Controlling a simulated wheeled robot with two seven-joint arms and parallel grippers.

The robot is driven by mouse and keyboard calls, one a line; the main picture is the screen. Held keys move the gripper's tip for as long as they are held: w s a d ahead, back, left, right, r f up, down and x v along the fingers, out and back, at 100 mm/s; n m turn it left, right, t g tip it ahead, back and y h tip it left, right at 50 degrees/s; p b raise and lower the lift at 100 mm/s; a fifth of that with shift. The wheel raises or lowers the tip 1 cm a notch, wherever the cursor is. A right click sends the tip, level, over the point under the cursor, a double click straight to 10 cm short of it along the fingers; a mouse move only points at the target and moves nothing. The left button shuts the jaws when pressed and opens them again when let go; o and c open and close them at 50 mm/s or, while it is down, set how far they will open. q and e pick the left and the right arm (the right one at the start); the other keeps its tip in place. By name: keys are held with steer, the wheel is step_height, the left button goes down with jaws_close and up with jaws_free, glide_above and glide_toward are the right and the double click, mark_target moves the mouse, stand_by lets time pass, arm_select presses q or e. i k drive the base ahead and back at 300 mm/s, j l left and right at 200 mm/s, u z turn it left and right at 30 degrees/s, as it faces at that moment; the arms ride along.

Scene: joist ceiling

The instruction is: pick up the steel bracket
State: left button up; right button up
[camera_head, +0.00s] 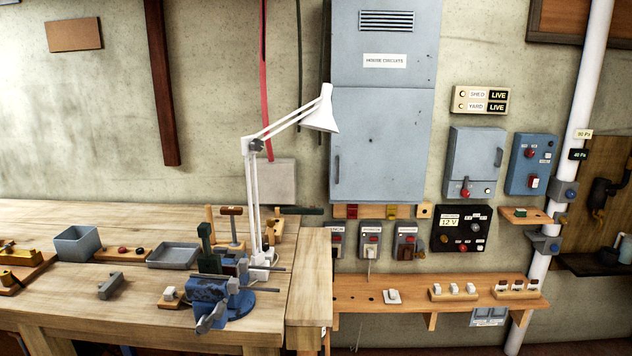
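A small grey angled metal piece (110,285), which looks like the steel bracket, lies on the wooden workbench (60,308) at the left. It sits on bare wood, in front of the grey trays and left of the blue vise. Nothing touches or covers it. Neither of my grippers shows in the head view.
A blue vise (212,292) stands near the bench's front edge, with a white lamp (254,190) behind it. A deep grey bin (77,243) and a shallow grey tray (173,256) stand behind the bracket. A small block with a white switch (170,294) lies to its right.

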mark_target(212, 265)
steer(key=l+u, duration=0.7)
